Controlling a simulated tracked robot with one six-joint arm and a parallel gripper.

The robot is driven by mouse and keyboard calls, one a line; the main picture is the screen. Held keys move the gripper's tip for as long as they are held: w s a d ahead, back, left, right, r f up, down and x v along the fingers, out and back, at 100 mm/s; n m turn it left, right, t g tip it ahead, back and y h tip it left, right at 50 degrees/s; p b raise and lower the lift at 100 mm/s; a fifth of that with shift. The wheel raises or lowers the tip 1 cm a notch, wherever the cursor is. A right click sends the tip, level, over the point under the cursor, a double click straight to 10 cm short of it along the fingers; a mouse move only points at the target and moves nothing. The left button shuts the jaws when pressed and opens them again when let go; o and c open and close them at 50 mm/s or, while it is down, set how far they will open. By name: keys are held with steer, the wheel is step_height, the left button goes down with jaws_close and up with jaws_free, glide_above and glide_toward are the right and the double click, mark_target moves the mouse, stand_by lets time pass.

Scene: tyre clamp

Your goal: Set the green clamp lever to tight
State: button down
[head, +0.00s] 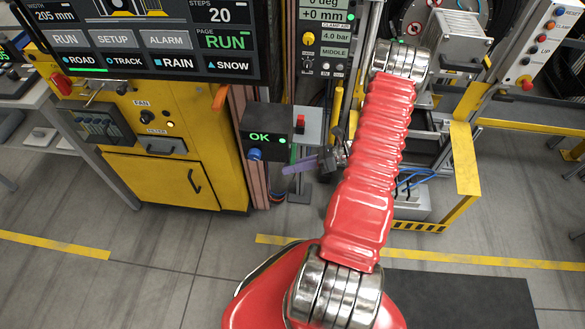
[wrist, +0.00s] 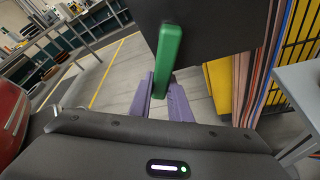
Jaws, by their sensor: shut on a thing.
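The green clamp lever (wrist: 167,55) shows in the wrist view as a straight green bar in front of a dark panel (wrist: 220,28). Its lower end sits between the two purple fingers of my gripper (wrist: 161,97), which is shut on it. In the head view my gripper (head: 298,166) is small, just below and right of the dark box with the green OK display (head: 262,138). The lever is hard to make out there, and the lever's pivot is not clear in either view.
A yellow cabinet (head: 165,180) and a large screen (head: 140,38) stand at the left. A red button (head: 300,120) and a yellow handle (head: 338,100) are close to my gripper. A yellow frame (head: 463,160) stands at the right.

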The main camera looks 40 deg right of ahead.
steer(key=c, duration=1.6)
jaws_free()
steer(key=shift+c, duration=0.2)
steer(key=shift+d, duration=0.1)
steer(key=v, duration=1.3)
steer(key=shift+d, duration=0.25)
steer(key=shift+s, duration=0.1)
steer(key=shift+c, duration=0.4)
